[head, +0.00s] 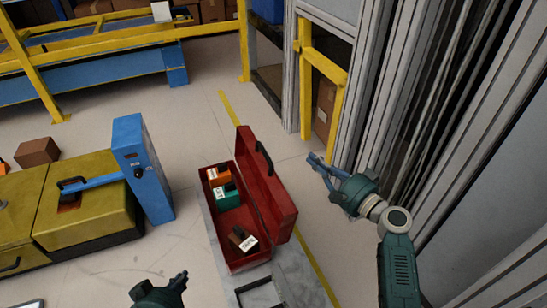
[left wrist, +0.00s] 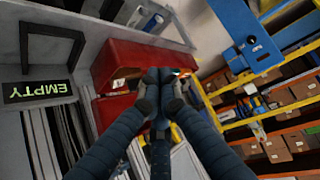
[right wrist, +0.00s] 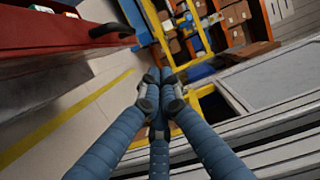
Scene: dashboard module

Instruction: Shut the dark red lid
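A red toolbox (head: 226,258) stands on a grey surface, and its dark red lid (head: 270,190) is open, standing up along the right side. A black handle (head: 264,160) is on the lid's outer face. The lid's handle also shows in the right wrist view (right wrist: 110,30). My right gripper (head: 315,159) is shut and empty, right of the lid and apart from it. My left gripper (head: 182,277) is at the bottom, left of the toolbox's near end, shut and empty. The toolbox (left wrist: 125,60) appears behind its fingers in the left wrist view.
Orange, green and brown labelled blocks lie inside the toolbox. Left of it are a blue post (head: 140,165) with an arm and a yellow case (head: 85,205). A grey metal frame (head: 390,90) stands at right. Floor is free beyond the lid.

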